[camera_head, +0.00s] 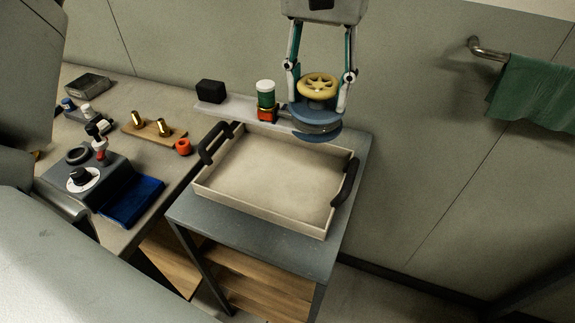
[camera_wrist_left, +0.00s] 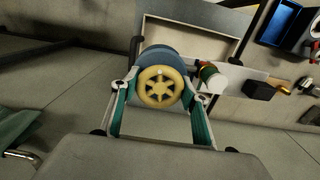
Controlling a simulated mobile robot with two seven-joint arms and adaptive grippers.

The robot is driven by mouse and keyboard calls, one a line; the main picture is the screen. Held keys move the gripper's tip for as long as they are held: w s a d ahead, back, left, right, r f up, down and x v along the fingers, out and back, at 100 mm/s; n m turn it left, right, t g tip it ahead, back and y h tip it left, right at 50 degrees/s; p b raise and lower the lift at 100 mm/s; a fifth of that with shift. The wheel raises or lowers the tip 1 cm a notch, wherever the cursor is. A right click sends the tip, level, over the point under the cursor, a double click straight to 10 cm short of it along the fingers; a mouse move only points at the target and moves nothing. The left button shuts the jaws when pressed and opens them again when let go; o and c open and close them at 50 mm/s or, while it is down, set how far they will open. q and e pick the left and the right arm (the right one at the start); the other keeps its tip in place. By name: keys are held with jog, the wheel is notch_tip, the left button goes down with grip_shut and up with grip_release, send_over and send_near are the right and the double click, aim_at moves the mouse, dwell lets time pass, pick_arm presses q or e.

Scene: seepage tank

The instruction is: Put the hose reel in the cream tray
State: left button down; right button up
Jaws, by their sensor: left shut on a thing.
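The hose reel (camera_head: 317,128) has blue discs and a yellow spoked wheel. My left gripper (camera_head: 319,103) is shut on it, one finger on each side, and holds it upright. In the head view the reel overlaps the far right corner of the cream tray; its exact height above the rim is hard to tell. The cream tray (camera_head: 265,180) is empty, with two dark handles, on a grey stand. In the left wrist view the reel (camera_wrist_left: 160,84) sits between the fingers of my left gripper (camera_wrist_left: 160,96), with part of the tray (camera_wrist_left: 185,36) behind it. My right gripper is not in view.
A green and white bottle (camera_head: 266,95) and a black block (camera_head: 211,91) stand on a pale ledge behind the tray. The left bench holds a blue tray (camera_head: 132,203), a dial box and small fittings. A green towel (camera_head: 538,92) hangs on a wall rail at right.

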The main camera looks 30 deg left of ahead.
pick_arm(q)
jog(key=f, duration=0.2)
jog(key=f+b, duration=0.1)
jog(key=f, duration=0.2)
jog(key=shift+s+f, duration=0.2)
jog(key=shift+f, duration=0.15)
notch_tip(320, 180, down, 14)
jog(key=shift+w+r+b, duration=0.1)
jog(key=shift+b, duration=0.75)
jog(key=c, duration=1.2)
grip_release()
jog(key=shift+c, duration=0.2)
jog(key=shift+o, duration=0.6)
